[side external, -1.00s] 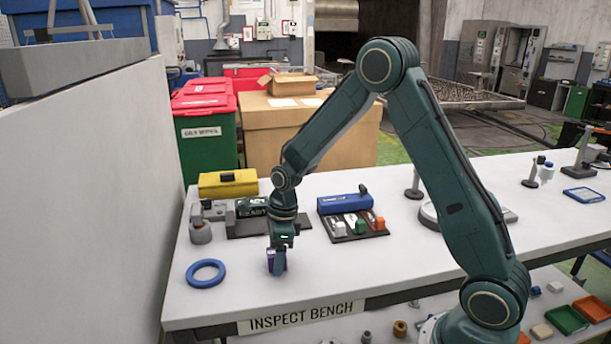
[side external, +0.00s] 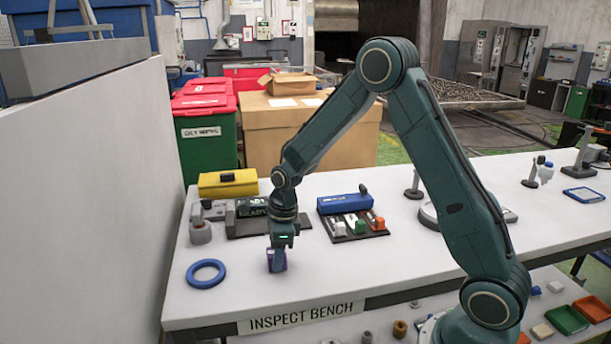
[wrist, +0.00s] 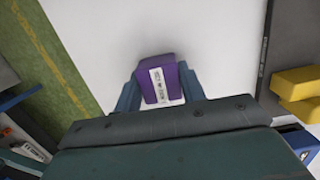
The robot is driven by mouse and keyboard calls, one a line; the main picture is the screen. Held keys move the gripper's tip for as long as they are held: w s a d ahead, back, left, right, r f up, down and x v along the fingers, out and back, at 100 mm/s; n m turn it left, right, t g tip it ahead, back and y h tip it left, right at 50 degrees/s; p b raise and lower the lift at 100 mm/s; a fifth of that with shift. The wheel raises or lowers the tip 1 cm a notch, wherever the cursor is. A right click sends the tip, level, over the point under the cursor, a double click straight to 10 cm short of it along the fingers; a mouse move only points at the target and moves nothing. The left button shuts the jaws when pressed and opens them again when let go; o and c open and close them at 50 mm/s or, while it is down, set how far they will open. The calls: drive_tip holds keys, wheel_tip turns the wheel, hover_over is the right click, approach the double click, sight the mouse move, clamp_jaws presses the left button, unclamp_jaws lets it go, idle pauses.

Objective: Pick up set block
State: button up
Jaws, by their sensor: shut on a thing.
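The set block is a purple block with a white printed label. In the wrist view the block (wrist: 158,72) sits between the two fingers of my gripper (wrist: 164,88), one finger on each side. In the side view the block (side external: 279,262) is small and partly hidden by my gripper (side external: 277,257), which points down over the front part of the white bench (side external: 335,270). My gripper is shut on the block. The block is at or very near the bench top; I cannot tell whether it touches it.
A blue ring (side external: 206,273) lies to the left. A dark tray (side external: 349,228) with small white, green and orange pieces stands behind to the right, beside a blue case (side external: 343,204). A yellow case (side external: 228,183) is at the back left. The bench right of my gripper is clear.

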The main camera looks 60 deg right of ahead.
drive_tip(key=shift+r, duration=0.1)
wheel_tip(320, 180, up, 20)
idle(0.6)
drive_tip(key=shift+w, duration=0.1)
idle(0.5)
